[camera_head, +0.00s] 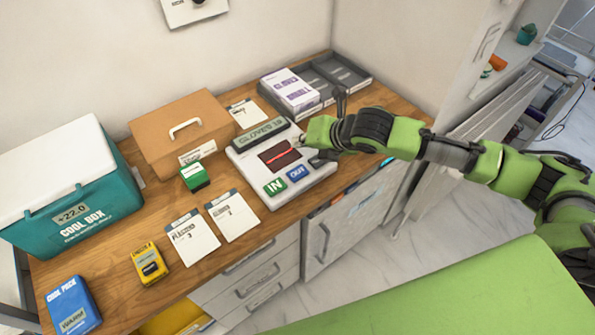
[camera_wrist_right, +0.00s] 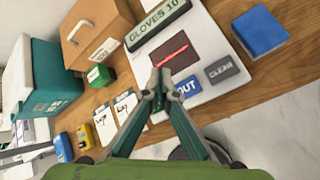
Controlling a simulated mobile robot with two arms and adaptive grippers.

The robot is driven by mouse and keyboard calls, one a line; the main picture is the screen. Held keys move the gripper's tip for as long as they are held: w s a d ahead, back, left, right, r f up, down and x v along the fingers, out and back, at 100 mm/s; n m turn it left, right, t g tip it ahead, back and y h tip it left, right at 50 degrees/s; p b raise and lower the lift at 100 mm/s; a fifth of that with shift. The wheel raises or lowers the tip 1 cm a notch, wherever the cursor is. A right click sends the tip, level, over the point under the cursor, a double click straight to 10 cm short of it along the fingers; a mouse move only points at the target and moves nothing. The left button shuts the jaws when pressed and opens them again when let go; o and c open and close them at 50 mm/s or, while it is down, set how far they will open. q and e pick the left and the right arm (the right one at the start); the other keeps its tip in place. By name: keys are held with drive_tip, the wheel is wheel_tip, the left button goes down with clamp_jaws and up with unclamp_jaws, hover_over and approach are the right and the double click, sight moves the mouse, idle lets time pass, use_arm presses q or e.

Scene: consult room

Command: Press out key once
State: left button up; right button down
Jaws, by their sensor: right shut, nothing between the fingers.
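My right gripper (camera_head: 316,156) is shut and empty, over the device's right side. In the right wrist view the closed fingertips (camera_wrist_right: 160,76) appear just left of the OUT key (camera_wrist_right: 187,87) and partly cover it; I cannot tell whether they touch. A grey CLEAR key (camera_wrist_right: 222,69) lies to its right. My left gripper is not in view.
A teal cool box (camera_head: 70,200), an orange-brown case (camera_head: 180,130), a green block (camera_head: 195,178) and cards (camera_head: 192,240) stand left of the device. A grey tray (camera_head: 335,75) lies behind. A blue block (camera_wrist_right: 260,30) lies right of the device in the wrist view.

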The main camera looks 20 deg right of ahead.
sight(295, 169)
drive_tip(key=shift+f, duration=0.15)
wheel_tip(295, 169, down, 8)
drive_tip(key=b, duration=0.7)
drive_tip(key=shift+f+b, duration=0.25)
drive_tip(key=shift+b, duration=0.1)
idle(0.8)
drive_tip(key=shift+f, duration=0.4)
drive_tip(key=shift+s+f, duration=0.1)
drive_tip(key=shift+f, duration=0.5)
idle(0.8)
